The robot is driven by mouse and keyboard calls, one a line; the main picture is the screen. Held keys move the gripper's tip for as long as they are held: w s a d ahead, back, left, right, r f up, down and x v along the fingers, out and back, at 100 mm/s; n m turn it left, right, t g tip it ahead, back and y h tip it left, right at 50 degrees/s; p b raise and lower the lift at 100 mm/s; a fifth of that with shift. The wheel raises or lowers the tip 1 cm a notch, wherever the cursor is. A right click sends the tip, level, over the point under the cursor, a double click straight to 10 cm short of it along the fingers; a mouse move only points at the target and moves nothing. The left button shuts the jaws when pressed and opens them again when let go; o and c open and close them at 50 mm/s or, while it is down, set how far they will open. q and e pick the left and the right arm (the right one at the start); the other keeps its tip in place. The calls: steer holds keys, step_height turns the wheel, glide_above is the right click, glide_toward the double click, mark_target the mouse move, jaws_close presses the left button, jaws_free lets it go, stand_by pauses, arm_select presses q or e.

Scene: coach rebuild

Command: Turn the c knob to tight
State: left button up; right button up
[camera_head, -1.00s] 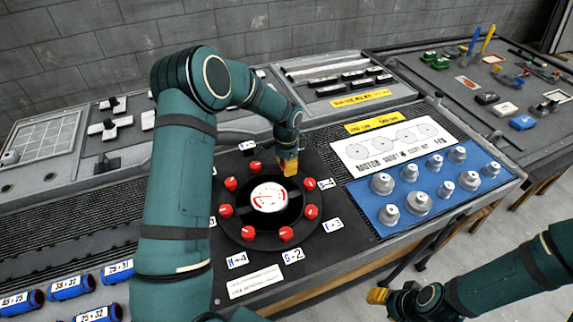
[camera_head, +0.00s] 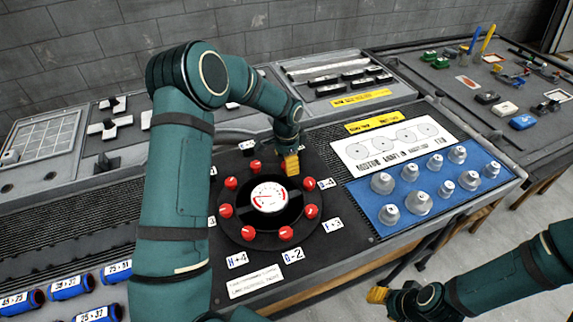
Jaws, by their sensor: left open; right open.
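A black round panel (camera_head: 293,214) carries a ring of several red knobs around a white dial (camera_head: 269,197). Red knobs show at the right (camera_head: 309,184), lower right (camera_head: 312,211), bottom (camera_head: 286,233) and left (camera_head: 226,211). White labels such as D-2 (camera_head: 293,254) and H+4 (camera_head: 237,260) lie around it; I cannot make out which knob is c. My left gripper (camera_head: 291,165), with yellow fingers, is over the far upper-right of the ring and hides any knob there. It is open; contact cannot be told. My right gripper (camera_head: 378,295) is open and empty, off the bench's front edge.
A blue board (camera_head: 400,222) with several grey knobs lies right of the panel, below a white sheet with circles (camera_head: 364,163). Blue cylinders (camera_head: 66,288) lie at the lower left. A second table with small tools stands at the far right.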

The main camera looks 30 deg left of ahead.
arm_select(q)
step_height(320, 180, up, 10)
steer(key=shift+r, duration=0.25)
stand_by(0.4)
